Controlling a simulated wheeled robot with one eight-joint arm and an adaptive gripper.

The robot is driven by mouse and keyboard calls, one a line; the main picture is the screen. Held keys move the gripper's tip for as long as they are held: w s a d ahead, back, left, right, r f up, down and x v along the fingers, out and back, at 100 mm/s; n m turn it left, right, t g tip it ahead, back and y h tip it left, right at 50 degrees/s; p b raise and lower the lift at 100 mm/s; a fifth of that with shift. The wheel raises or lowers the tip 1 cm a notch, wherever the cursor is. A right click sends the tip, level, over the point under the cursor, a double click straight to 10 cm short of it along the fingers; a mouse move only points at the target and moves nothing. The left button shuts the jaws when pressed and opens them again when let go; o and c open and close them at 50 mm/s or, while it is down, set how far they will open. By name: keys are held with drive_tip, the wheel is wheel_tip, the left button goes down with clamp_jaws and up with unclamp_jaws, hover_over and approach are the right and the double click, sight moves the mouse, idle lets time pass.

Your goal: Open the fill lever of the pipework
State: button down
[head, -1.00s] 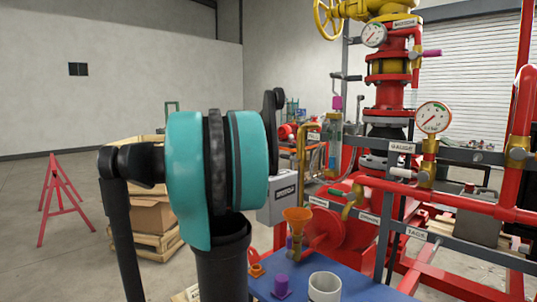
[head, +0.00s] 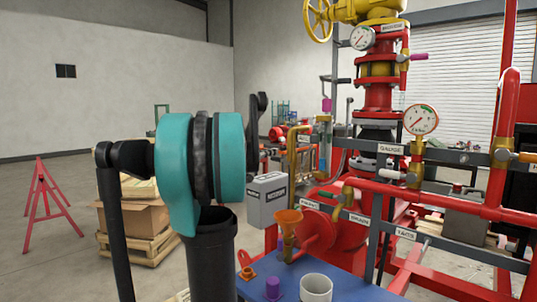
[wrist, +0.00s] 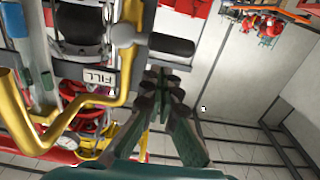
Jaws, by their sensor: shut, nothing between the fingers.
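In the wrist view a "FILL" plate (wrist: 99,76) sits on the grey frame. Just beyond it is a lever with a grey rounded hub (wrist: 123,35) and a black grip (wrist: 172,44) pointing right; it appears to be the fill lever. My gripper (wrist: 166,82) is shut and empty, its fingertips below the black grip in the picture and right of the plate. I cannot tell whether they touch the lever. In the head view the gripper is not clearly visible, and the lever is too small or hidden to make out beside the yellow pipe (head: 293,150).
A yellow pipe (wrist: 25,125) bends close by at the left of the wrist view. The head view shows a pressure gauge (head: 421,119), red pipework (head: 430,195), a grey box (head: 268,203), an orange funnel (head: 288,218) and a white cup (head: 316,287) on a blue table.

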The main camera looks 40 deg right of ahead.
sight(274, 157)
drive_tip(key=shift+w+d, duration=0.15)
drive_tip(key=shift+d, duration=1.45)
drive_tip(key=shift+w+a+f, duration=0.1)
drive_tip(key=shift+w+f, duration=0.15)
drive_tip(key=shift+f, duration=0.4)
drive_tip(key=shift+w+f, duration=0.25)
drive_tip(key=shift+f, duration=1.45)
drive_tip(key=shift+s+f, duration=1.55)
drive_tip(key=shift+f, duration=0.45)
drive_tip(key=a, duration=0.8)
drive_tip(key=shift+w+a, duration=0.3)
drive_tip(key=shift+a, duration=0.1)
